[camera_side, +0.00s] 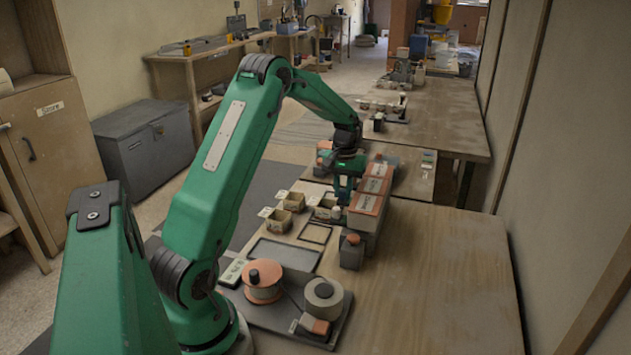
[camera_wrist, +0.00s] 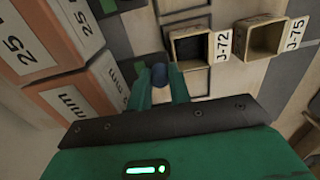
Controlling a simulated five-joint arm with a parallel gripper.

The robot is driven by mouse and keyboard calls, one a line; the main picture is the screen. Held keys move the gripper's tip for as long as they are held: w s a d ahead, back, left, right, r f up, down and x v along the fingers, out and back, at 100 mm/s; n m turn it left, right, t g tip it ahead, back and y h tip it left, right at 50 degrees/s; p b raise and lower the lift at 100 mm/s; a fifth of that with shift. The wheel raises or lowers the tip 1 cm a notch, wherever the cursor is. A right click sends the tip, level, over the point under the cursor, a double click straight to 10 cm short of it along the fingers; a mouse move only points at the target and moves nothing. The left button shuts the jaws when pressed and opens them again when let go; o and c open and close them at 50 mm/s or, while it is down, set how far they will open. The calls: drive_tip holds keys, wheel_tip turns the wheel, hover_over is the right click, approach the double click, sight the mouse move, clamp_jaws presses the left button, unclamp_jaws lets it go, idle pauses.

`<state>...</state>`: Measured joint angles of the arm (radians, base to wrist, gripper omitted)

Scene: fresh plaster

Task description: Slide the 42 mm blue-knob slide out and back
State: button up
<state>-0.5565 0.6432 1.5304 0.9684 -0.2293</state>
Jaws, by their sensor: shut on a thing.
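My gripper (camera_wrist: 159,82) is shut on the blue knob (camera_wrist: 158,72), which shows between the two green fingers in the wrist view. The orange-faced block (camera_wrist: 88,94) beside the knob carries a white label ending in "mm"; its number is partly hidden by my gripper. In the side view my gripper (camera_side: 343,198) is low beside the row of orange-topped blocks (camera_side: 366,203), and the knob is too small to make out there. How far the slide stands out cannot be told.
Neighbouring blocks read "25" (camera_wrist: 35,40) in the wrist view. Small open boxes marked J-72 (camera_wrist: 198,63) and J-75 (camera_wrist: 268,38) stand close on the right. A tray with an orange spool (camera_side: 263,282) is nearer the side camera. The bench's right part (camera_side: 440,280) is clear.

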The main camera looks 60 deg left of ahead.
drive_tip(key=s+a, duration=0.2)
drive_tip(key=shift+s+a, duration=0.4)
idle(0.6)
drive_tip(key=shift+w+d, duration=0.1)
idle(0.4)
drive_tip(key=shift+w+d, duration=1.5)
drive_tip(key=shift+w, duration=0.05)
drive_tip(key=o, duration=0.8)
drive_tip(key=shift+c, duration=0.2)
